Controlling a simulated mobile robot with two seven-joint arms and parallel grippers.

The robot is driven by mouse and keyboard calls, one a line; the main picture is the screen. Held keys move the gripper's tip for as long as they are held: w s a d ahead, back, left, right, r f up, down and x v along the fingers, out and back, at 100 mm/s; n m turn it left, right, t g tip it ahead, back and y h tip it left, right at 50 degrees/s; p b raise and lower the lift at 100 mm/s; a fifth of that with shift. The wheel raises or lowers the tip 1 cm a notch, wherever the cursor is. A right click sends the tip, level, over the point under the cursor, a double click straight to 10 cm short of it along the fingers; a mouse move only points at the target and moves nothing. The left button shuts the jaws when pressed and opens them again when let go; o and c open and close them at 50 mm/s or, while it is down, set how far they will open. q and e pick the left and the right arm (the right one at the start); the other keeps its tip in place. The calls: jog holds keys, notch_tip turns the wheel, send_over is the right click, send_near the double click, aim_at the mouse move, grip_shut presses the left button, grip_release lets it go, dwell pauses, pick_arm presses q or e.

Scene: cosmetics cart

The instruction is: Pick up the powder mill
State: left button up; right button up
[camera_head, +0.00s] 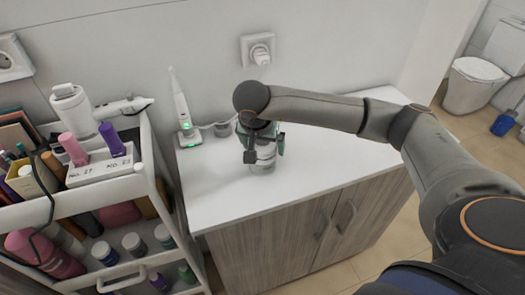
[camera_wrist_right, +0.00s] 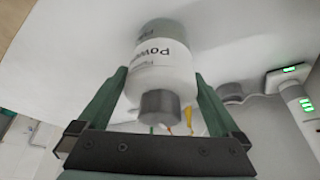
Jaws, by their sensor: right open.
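The powder mill (camera_wrist_right: 165,72) is a white cylinder with dark "Powder" lettering, a grey-green end and a dark grey knob. In the wrist view it lies between the two green fingers of my right gripper (camera_wrist_right: 161,78). The fingers are open, one on each side; I cannot tell whether either touches it. In the head view the mill (camera_head: 262,164) stands on the white counter, its upper part hidden by my right gripper (camera_head: 264,143). My left gripper is not in view.
On the counter (camera_head: 330,160), an electric toothbrush (camera_head: 182,108) stands on its charger behind and left of the mill. A small grey object (camera_head: 223,129) is near it. A crowded cosmetics cart (camera_head: 150,190) stands at the left. The counter's right side is clear, beneath my arm.

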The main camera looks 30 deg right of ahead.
jog(key=shift+w+d+f, duration=0.15)
jog(key=shift+w+f, duration=0.05)
jog(key=shift+f, duration=0.45)
jog(key=shift+r, duration=0.1)
jog(key=c, duration=1.4)
